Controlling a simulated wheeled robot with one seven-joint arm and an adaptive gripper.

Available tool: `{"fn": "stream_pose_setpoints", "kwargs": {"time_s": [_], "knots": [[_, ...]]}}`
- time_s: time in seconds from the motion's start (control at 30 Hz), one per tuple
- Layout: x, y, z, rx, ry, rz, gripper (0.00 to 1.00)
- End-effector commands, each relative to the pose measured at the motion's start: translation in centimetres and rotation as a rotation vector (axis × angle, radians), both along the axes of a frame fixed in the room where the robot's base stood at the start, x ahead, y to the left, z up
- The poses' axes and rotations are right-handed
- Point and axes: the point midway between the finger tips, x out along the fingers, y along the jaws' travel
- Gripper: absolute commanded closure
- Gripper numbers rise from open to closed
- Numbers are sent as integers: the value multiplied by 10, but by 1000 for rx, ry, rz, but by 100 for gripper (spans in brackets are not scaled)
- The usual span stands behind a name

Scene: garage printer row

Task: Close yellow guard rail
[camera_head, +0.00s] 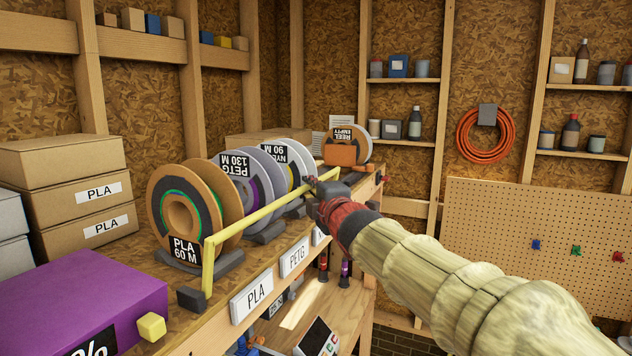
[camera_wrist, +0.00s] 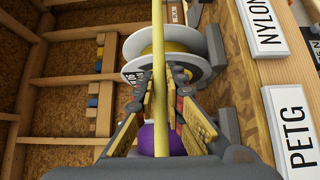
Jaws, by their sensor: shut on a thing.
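The yellow guard rail (camera_head: 258,214) runs along the front of the spool row on the bench. Its near post (camera_head: 208,270) stands roughly upright by a dark block. My gripper (camera_head: 314,186) is at the rail's far half, shut on its long bar. In the wrist view the yellow bar (camera_wrist: 158,58) passes between the two fingers of my gripper (camera_wrist: 172,98). The fingers hide part of the rail, and its far post is hard to make out.
Spools stand close behind the rail, with the PLA spool (camera_head: 180,213) nearest. A purple box (camera_head: 85,305) and a yellow cube (camera_head: 152,326) sit at the near end. An orange-based reel (camera_head: 345,148) is at the far end. PLA and PETG labels (camera_head: 294,257) line the front edge.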

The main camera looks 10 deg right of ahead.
Motion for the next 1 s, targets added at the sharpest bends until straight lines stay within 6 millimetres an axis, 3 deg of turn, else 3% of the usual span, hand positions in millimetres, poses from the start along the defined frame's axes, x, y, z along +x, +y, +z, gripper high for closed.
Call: {"fn": "stream_pose_setpoints", "kwargs": {"time_s": [0.3,0.97,1.0], "knots": [[5,8,5,-92,60,2,100],[10,15,4,-86,57,3,100],[10,15,4,-86,57,3,88]]}}
